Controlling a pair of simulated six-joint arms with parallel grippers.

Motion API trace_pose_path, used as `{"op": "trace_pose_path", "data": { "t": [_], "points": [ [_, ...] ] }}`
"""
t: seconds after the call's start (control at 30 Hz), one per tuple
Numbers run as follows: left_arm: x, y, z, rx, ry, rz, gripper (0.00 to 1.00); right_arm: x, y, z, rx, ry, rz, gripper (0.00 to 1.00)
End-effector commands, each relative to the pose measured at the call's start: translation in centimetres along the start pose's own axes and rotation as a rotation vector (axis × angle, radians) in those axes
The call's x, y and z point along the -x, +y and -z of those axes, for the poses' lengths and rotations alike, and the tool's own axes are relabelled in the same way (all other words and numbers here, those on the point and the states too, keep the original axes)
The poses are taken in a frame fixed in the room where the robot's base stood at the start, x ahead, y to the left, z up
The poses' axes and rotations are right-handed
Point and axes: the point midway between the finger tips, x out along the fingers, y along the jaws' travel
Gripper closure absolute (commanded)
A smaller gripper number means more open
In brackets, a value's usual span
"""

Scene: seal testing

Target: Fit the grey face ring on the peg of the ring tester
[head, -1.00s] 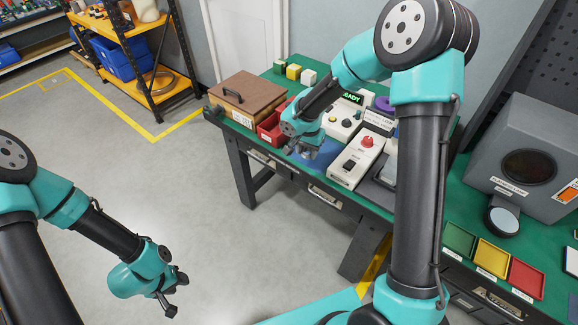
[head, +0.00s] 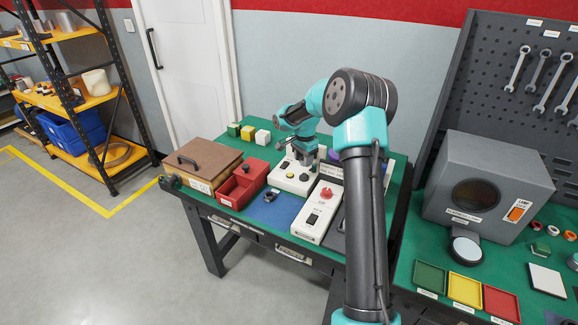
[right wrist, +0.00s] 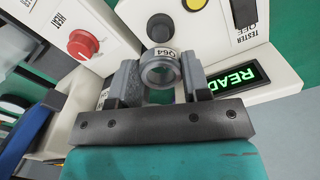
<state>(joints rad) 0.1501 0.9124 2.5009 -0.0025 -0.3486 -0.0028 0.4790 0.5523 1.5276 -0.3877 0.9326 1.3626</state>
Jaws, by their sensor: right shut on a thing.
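The grey face ring (right wrist: 160,72) is held between the fingers of my right gripper (right wrist: 152,85) in the right wrist view, its round hole facing the camera. A small printed tag shows at its upper edge. In the head view my right gripper (head: 300,155) is shut, above the white ring tester (head: 290,184); the ring is too small to make out there. The tester also shows in the right wrist view (right wrist: 240,45), with a lit green READY display. A dark round part (right wrist: 160,27) stands just beyond the ring; I cannot tell whether it is the peg. My left gripper is out of view.
A dark ring-like part (head: 270,196) lies on the blue mat (head: 282,212). A red bin (head: 240,188) and a brown box (head: 203,163) stand left of the tester. A white heat unit (head: 318,215) with a red knob stands in front of it.

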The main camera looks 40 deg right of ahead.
Motion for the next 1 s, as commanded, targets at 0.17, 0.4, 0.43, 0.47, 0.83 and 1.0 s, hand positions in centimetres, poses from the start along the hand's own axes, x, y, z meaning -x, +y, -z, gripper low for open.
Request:
{"op": "trace_pose_path", "data": {
  "t": [0.17, 0.4, 0.43, 0.47, 0.83, 1.0],
  "points": [
    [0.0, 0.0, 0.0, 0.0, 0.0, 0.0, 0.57, 0.0, 0.0, 0.0, 0.0, 0.0, 0.0, 0.8],
    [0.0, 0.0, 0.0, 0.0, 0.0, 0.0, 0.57, -0.2, 0.0, -0.1, 0.002, 0.0, -0.001, 0.8],
    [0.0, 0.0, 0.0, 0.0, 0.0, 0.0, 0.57, -0.3, 0.0, -0.1, 0.002, 0.0, -0.001, 0.8],
    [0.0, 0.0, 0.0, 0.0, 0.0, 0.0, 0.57, -0.5, 0.0, -0.1, 0.002, 0.0, -0.001, 0.8],
    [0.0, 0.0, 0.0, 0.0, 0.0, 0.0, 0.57, -1.6, -0.1, -0.1, 0.002, 0.0, 0.0, 0.8],
    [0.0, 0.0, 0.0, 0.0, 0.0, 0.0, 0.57, -2.5, 0.0, -0.1, 0.003, 0.0, -0.001, 0.8]
  ]
}}
